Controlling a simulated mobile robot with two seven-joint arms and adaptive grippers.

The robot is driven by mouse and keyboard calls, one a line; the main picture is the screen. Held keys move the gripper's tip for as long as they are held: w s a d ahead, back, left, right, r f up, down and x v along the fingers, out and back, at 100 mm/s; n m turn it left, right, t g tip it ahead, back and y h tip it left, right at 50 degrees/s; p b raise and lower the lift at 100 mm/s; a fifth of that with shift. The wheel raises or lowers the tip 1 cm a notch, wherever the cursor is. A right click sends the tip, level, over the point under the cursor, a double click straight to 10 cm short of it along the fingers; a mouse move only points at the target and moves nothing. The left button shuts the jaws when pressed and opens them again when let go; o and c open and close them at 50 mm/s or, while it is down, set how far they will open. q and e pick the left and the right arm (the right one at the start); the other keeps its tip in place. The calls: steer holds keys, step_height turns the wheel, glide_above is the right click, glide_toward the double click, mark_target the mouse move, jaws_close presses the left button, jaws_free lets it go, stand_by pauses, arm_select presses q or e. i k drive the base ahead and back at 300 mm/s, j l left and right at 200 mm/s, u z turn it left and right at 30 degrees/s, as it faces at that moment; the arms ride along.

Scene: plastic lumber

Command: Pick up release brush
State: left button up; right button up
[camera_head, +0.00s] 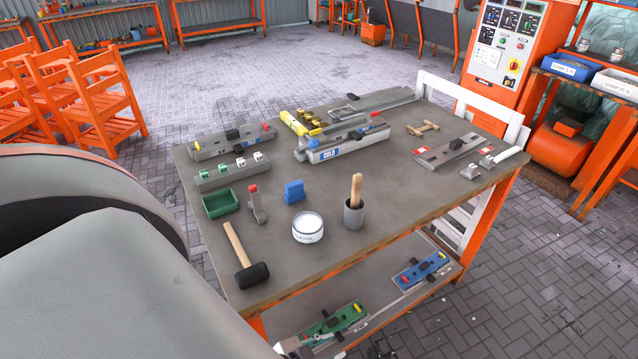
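A light wooden handle (357,188) stands upright in a small dark grey cup (353,216) near the front middle of the workbench (400,190). It looks like the release brush; its lower end is hidden inside the cup. A white round tin (308,228) with a label stands just left of the cup. A white-handled tool (506,156) lies at the bench's right end; I cannot tell whether it is a brush. A large grey part of my arm fills the lower left. No fingers of either gripper show.
Grey moulds (340,143) fill the back. Orange chairs (95,100) stand left.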

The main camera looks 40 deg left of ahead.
mark_target(357, 181)
steer(key=i+l+u, duration=0.1)
steer(key=u, duration=0.35)
steer(key=i+l+u, duration=0.1)
steer(key=l+u, duration=0.15)
steer(key=u, duration=0.2)
steer(key=l+u, duration=0.2)
steer(key=u, duration=0.2)
steer(key=i+l+u, duration=0.15)
steer(key=u, duration=0.25)
steer(key=i+l+u, duration=0.1)
steer(key=u, duration=0.25)
steer(key=l+u, duration=0.4)
steer(key=i+j, duration=0.05)
